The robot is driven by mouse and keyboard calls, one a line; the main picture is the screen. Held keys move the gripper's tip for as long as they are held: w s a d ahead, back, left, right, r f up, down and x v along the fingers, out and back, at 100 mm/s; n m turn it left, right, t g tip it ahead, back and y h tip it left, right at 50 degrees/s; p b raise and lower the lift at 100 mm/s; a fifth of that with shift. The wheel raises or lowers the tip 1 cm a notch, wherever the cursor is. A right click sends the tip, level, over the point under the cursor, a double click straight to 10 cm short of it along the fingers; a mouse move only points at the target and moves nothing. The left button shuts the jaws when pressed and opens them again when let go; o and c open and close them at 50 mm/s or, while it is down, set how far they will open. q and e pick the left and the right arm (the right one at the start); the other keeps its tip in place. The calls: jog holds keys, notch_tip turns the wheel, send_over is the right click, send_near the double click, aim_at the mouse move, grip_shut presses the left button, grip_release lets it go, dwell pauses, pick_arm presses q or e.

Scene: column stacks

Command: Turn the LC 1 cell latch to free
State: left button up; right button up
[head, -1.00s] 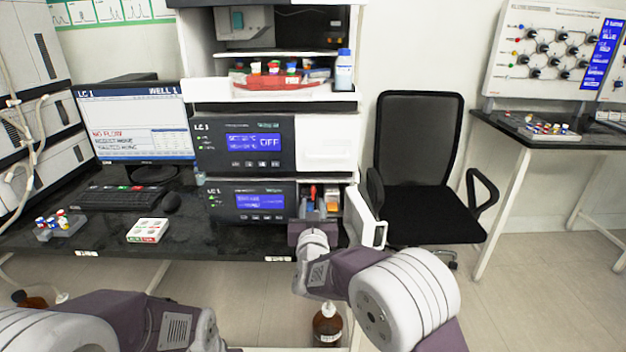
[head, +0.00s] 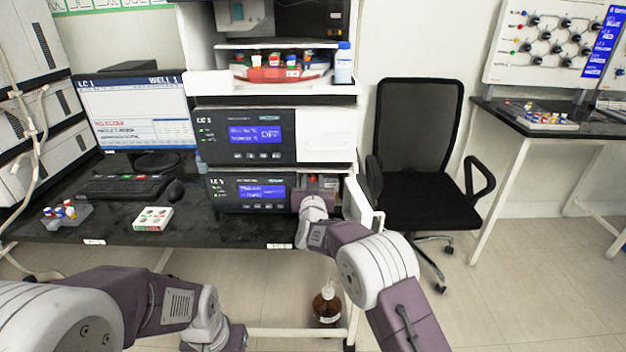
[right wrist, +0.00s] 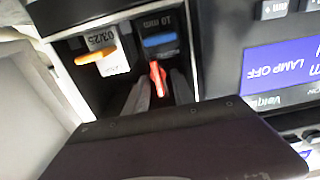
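The lower LC 1 module (head: 246,193) has its front bay open at its right end. In the right wrist view, upside down, a red lever (right wrist: 158,78), which looks like the cell latch, stands below a blue-handled part (right wrist: 160,41) marked 10 mm. My right gripper (right wrist: 158,92) is open, with one grey finger on each side of the red lever; I cannot tell whether they touch it. In the head view my right gripper (head: 314,191) covers much of the bay. Only the purple body of my left gripper shows at the bottom; its fingers are hidden.
The bay's white door (head: 357,203) stands open on the right. An orange lever (right wrist: 96,58) with a 03/25 label is beside the blue part. The upper module (head: 215,145) is above. A brown bottle (head: 326,305) stands below the bench.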

grip_shut()
